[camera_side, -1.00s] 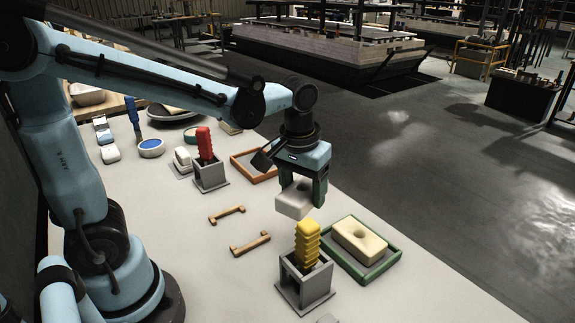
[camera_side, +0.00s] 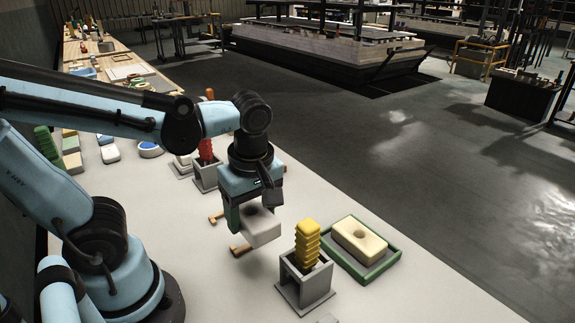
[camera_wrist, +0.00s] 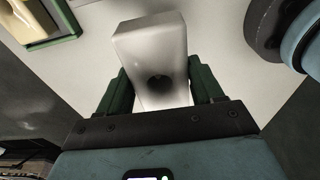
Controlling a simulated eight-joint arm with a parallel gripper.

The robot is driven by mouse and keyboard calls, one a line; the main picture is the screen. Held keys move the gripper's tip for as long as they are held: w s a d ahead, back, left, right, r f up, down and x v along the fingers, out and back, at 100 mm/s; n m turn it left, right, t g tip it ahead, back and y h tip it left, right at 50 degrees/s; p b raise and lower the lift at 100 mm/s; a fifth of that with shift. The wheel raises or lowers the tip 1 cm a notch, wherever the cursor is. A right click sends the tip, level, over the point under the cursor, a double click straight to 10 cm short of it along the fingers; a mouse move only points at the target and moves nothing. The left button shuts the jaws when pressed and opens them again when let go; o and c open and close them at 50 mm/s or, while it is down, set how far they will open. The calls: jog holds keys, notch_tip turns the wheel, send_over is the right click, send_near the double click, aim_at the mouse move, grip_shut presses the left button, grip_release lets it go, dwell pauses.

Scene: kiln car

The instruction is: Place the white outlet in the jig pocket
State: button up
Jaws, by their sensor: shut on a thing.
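My gripper (camera_side: 256,208), with green fingers, is shut on the white outlet (camera_side: 264,229), a pale block with a round hole. It holds the outlet above the pale table, over the area of two small wooden brackets (camera_side: 240,250). The wrist view shows the outlet (camera_wrist: 152,50) between the green fingers of the gripper (camera_wrist: 160,80), its hole facing the camera and its long side slightly tilted. I cannot tell which fixture is the jig pocket. The outlet's underside and its clearance from the table are hidden.
A grey holder (camera_side: 304,290) with a yellow ribbed piece (camera_side: 307,242) stands right of the outlet. A green-rimmed tray (camera_side: 391,259) holds a cream block (camera_side: 357,238). A red ribbed piece (camera_side: 206,150) stands in another holder behind.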

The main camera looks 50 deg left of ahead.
jog(key=a+f, duration=0.2)
jog(key=a, duration=0.1)
jog(key=w+a+f, duration=0.1)
jog(key=a+f, duration=0.1)
jog(key=a, duration=0.2)
jog(key=a+f, duration=0.2)
jog(key=a, duration=0.2)
jog(key=shift+w+f, duration=0.35)
jog(key=shift+w, duration=0.05)
jog(key=shift+f, duration=2)
jog(key=shift+f, duration=0.1)
jog(key=o, duration=1.4)
jog(key=shift+c, duration=0.2)
